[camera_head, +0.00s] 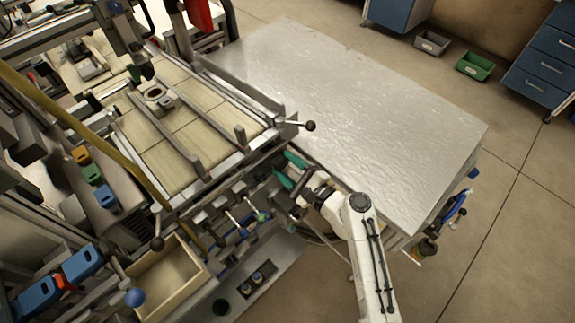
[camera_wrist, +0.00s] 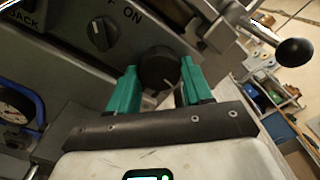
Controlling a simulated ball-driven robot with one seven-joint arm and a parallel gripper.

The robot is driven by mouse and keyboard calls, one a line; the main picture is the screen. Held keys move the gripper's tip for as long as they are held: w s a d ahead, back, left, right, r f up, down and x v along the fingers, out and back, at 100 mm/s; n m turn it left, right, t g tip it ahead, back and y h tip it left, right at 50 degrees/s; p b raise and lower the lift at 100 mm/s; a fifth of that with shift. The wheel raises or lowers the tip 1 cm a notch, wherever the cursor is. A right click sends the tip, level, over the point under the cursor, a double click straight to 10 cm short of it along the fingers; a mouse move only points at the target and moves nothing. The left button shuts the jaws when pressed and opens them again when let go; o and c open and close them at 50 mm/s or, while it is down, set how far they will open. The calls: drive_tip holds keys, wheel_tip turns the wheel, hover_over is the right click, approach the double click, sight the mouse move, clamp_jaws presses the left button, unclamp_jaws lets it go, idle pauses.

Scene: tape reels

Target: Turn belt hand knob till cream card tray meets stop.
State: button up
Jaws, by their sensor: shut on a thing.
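My gripper (camera_head: 289,170) is at the near right side of the conveyor, its green fingers pointing at the machine's front panel. In the wrist view my gripper (camera_wrist: 158,88) has its fingers on both sides of a round black knob (camera_wrist: 157,67) with a pale mark, shut on it; I take it as the belt hand knob. The knob is hidden in the head view. A small pale tray-like piece with a dark ring (camera_head: 155,95) lies on the cream belt (camera_head: 172,164) between two rails; it is likely the card tray. I cannot make out whether it touches a stop.
A black-balled lever (camera_head: 310,126) sticks out above my gripper; it also shows in the wrist view (camera_wrist: 294,52). An ON-marked switch knob (camera_wrist: 103,33) is left of the gripped knob. A bare metal table (camera_head: 350,100) lies right. A wooden box (camera_head: 202,272) is at lower left.

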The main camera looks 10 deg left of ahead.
drive_tip(key=shift+d+f, duration=0.1)
drive_tip(key=o, duration=1)
drive_tip(key=shift+o, duration=0.2)
drive_tip(key=b+v, duration=0.1)
drive_tip(key=v, duration=0.9)
drive_tip(key=shift+s+d, duration=0.3)
